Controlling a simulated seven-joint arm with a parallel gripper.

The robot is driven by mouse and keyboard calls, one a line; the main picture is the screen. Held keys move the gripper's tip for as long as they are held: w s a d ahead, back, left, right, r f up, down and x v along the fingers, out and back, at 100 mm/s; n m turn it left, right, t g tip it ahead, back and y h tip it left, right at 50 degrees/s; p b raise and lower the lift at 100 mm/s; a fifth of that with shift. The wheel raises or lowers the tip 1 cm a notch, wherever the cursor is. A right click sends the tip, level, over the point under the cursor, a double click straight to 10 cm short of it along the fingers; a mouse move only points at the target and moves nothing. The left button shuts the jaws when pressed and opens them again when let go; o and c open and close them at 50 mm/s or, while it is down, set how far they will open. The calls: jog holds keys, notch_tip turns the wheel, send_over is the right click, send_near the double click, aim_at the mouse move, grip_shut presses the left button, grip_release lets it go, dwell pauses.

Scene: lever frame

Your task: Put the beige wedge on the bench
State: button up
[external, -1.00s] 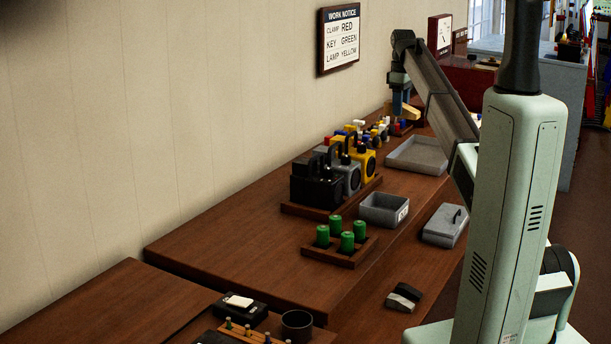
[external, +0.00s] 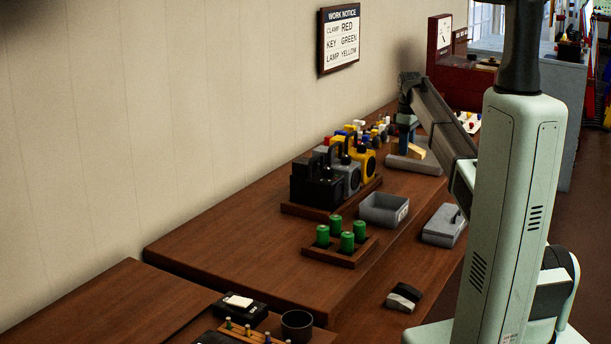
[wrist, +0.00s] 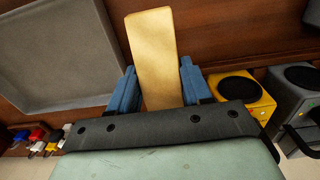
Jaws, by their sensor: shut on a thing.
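The beige wedge (wrist: 153,55) is held between the two blue fingers of my gripper (wrist: 154,88) in the wrist view, its long part reaching forward past the fingertips. In the external view, my gripper (external: 408,137) holds the wedge (external: 417,150) in front of the shallow grey tray. The brown wooden bench (external: 235,205) runs along the wall. In the wrist view, bare bench wood (wrist: 225,35) shows beside the wedge. I cannot tell the exact gap between the wedge and the bench.
The shallow grey tray (wrist: 60,50) lies left of the wedge in the wrist view. A yellow lamp-like unit (wrist: 240,92) and a grey one (wrist: 296,88) stand to its right. In the external view, a grey bin (external: 384,209) and a rack with green cylinders (external: 347,242) stand nearer the camera.

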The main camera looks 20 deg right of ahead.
aim_at(404, 179)
jog(key=shift+f, duration=3.95)
jog(key=shift+f, duration=0.15)
jog(key=o, duration=1.1)
notch_tip(404, 179, up, 12)
jog(key=shift+r, duration=0.2)
